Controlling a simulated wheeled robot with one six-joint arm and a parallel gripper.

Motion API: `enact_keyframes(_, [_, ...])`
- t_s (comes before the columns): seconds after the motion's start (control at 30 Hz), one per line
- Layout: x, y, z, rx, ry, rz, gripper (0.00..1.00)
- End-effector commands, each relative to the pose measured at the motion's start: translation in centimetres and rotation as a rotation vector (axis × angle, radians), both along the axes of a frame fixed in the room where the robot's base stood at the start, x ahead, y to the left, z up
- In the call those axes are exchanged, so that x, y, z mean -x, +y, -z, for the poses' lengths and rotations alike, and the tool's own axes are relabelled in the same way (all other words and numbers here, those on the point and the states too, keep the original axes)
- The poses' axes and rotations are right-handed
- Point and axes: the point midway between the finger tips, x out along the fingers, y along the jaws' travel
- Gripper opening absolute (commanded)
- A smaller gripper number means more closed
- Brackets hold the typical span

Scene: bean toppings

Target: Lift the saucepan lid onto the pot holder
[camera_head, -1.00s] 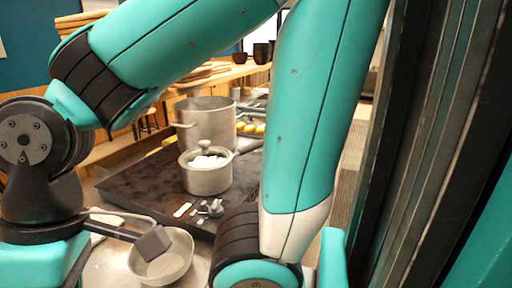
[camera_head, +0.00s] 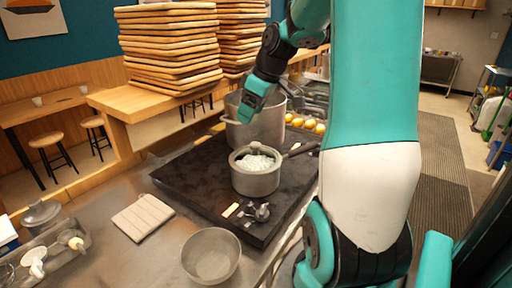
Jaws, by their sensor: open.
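The saucepan (camera_head: 256,181) is a small grey pot on the black cooktop, with its dark handle pointing right and back. Its lid (camera_head: 255,147) appears to sit on top, a see-through cover with a small knob; white contents show below it. The pot holder (camera_head: 143,217) is a pale, flat, striped cloth lying on the steel counter, left of the cooktop, with nothing on it. My gripper (camera_head: 245,112) is above and behind the saucepan, in front of the large pot, apart from the lid. It is open and seems empty; its fingertips are small and hard to make out.
A large pot (camera_head: 268,126) stands behind the saucepan. A metal bowl (camera_head: 211,257) sits at the counter's front. Another grey lidded vessel (camera_head: 41,214) and a utensil tray are at left. Stacked boards (camera_head: 170,45) stand behind. Yellow items (camera_head: 305,123) lie at back right.

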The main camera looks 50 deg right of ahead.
Motion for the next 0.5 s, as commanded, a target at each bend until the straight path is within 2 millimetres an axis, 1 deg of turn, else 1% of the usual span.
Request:
enact_keyframes(0.03, [0.8,-2.9,-0.7,0.012,-0.006,0.031,0.69])
enact_keyframes(0.1, [1.7,-5.6,-0.8,0.03,-0.014,0.05,0.69])
enact_keyframes(0.2, [2.5,-7.8,-0.8,0.045,-0.021,0.063,0.69])
enact_keyframes(0.27, [2.6,-8.3,-0.3,0.046,-0.022,0.066,0.69])
enact_keyframes(0.33, [2.3,-8.3,0.5,0.047,-0.021,0.065,0.69])
enact_keyframes(0.5, [0.9,-7.8,3.9,0.044,-0.018,0.063,0.69])
